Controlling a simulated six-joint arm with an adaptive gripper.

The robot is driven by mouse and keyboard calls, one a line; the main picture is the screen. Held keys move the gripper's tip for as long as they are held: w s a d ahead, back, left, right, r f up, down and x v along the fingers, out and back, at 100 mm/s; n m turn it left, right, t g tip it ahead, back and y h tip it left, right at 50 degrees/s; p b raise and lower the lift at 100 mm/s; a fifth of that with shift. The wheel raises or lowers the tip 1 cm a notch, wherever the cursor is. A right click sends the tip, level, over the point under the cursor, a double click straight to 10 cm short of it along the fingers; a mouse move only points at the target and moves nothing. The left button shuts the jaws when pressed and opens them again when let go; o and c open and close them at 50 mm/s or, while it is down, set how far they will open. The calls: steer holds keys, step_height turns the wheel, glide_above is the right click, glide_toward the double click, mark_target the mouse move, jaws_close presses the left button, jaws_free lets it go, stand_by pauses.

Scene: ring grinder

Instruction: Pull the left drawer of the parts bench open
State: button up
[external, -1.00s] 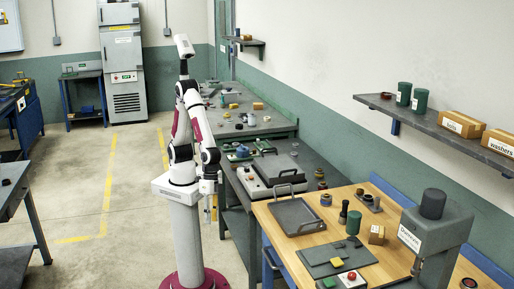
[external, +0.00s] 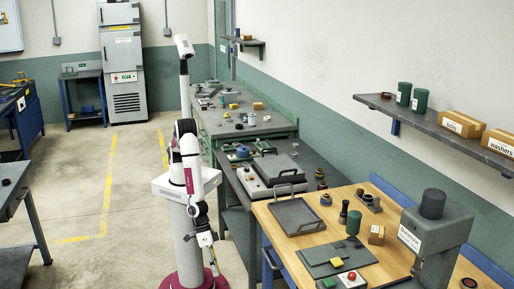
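My gripper (external: 212,262) hangs low and points down in front of my base column, left of the benches. It is small in the view, and I cannot tell whether its fingers are open or shut. It is apart from every bench. The wooden-topped bench (external: 263,212) stands to its right, with a blue handle-like part (external: 270,258) on its left side. A green-sided bench (external: 204,137) stands farther back. I cannot tell which is the parts bench. No drawer front shows clearly, and my arm hides some of the bench sides.
A dark-topped bench (external: 235,187) stands between the other two, carrying a grey device with a handle. A tray (external: 297,216) and a grey machine (external: 436,235) stand on the wooden top. The floor (external: 90,210) left of my base is clear.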

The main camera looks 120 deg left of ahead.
steer(key=w+f+n+t+y, duration=0.1)
steer(key=w+f+n+t, duration=0.2)
steer(key=w+f+n, duration=0.15)
steer(key=n+t+y, duration=0.6)
steer(key=n+y, duration=0.2)
steer(key=n, duration=0.5)
glide_toward(268, 258)
steer(key=w+f, duration=0.1)
steer(key=w, duration=0.1)
steer(key=shift+a+f+m, duration=0.2)
steer(key=shift+a+m, duration=0.05)
steer(key=shift+a, duration=0.25)
steer(key=shift+x, duration=3.9)
steer(key=shift+r, duration=0.1)
jaws_close()
